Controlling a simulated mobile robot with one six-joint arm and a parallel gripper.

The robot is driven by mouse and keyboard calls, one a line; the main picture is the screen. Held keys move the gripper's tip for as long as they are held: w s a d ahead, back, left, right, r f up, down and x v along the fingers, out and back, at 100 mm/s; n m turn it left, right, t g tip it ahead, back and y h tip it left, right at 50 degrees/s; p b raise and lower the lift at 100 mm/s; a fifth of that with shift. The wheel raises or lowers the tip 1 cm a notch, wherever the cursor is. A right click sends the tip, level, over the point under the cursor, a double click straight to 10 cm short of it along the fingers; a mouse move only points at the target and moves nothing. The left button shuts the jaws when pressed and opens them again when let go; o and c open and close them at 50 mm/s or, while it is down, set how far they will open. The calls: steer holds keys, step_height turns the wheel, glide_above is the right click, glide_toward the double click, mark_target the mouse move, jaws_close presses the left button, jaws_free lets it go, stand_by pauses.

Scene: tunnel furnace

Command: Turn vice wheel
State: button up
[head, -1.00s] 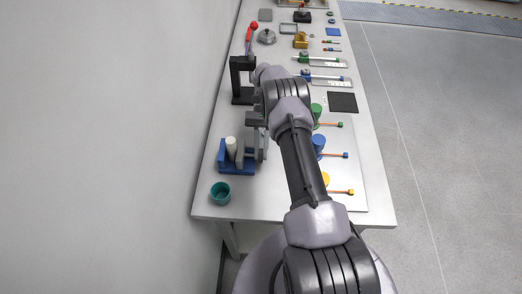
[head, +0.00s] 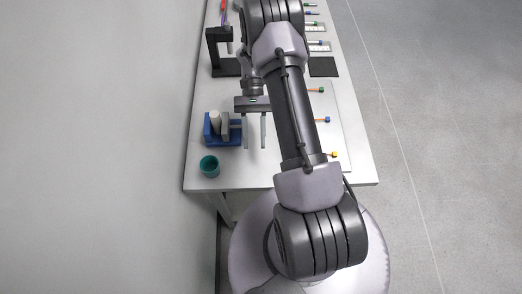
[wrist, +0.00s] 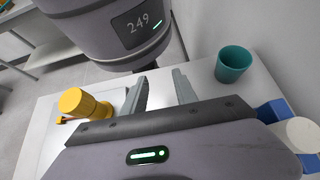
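A blue vice (head: 209,134) stands near the left edge of the table, with a white cylinder (head: 214,121) upright in it and a grey block beside the cylinder. In the wrist view the vice (wrist: 272,112) is at the right edge, partly cut off, with the white cylinder's top (wrist: 298,134) beside it. I cannot make out a wheel on the vice. My gripper (head: 255,146) is open and empty, just right of the vice and apart from it. Its two fingers also show in the wrist view (wrist: 160,94), with nothing between them.
A teal cup (head: 209,165) stands at the near left corner, also visible in the wrist view (wrist: 233,64). A black stand (head: 212,50) is behind the vice. Bare table lies between.

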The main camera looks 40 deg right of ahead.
steer(key=s+a, duration=0.1)
steer(key=s, duration=0.5)
steer(key=shift+a+r, duration=0.25)
steer(key=shift+a, duration=0.15)
steer(key=w+d+r+t+h, duration=0.2)
steer(key=w+r+t+h, duration=0.1)
steer(key=w+r+t, duration=0.3)
steer(key=w+d+r+t+h, duration=0.2)
steer(key=w+r+t+h, duration=0.1)
steer(key=w+r, duration=0.45)
steer(key=f+b, duration=0.1)
steer(key=f, duration=0.5)
steer(key=f+b, duration=0.2)
steer(key=f, duration=0.4)
steer(key=f+b, duration=0.1)
steer(key=f, duration=0.5)
steer(key=shift+w+a+b, duration=0.1)
steer(key=shift+w+b, duration=0.25)
steer(key=shift+b, duration=0.05)
steer(key=shift+c, duration=0.4)
jaws_close()
